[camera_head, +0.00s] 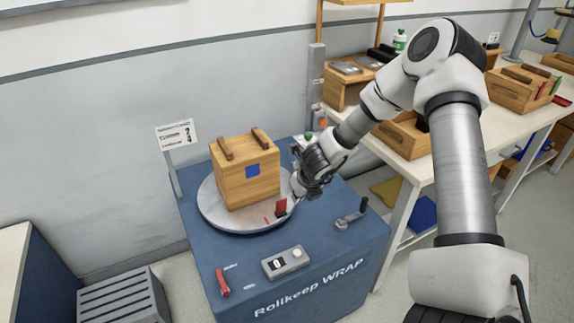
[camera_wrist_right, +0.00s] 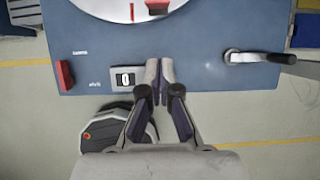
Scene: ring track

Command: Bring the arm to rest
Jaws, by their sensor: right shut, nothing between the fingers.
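My right arm comes in from the right in the head view. Its gripper (camera_head: 296,187) hangs over the blue machine (camera_head: 335,262), by the right side of the round turntable (camera_head: 215,219). In the right wrist view the gripper (camera_wrist_right: 160,72) has its two pale fingertips together with nothing between them. They appear over the machine's front part, right of the counter box (camera_wrist_right: 125,78). A wooden box (camera_head: 250,185) with two dark bars on top and a blue square stands upright on the turntable, apart from the gripper. My left gripper is not in view.
A red block (camera_head: 281,206) is at the turntable's near rim. A crank (camera_head: 352,214) and a red lever (camera_head: 222,283) stick out on the machine top. A sign (camera_head: 176,135) stands behind left. A bench (camera_head: 395,160) with wooden bins is at right. A grey slatted crate (camera_head: 120,300) is lower left.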

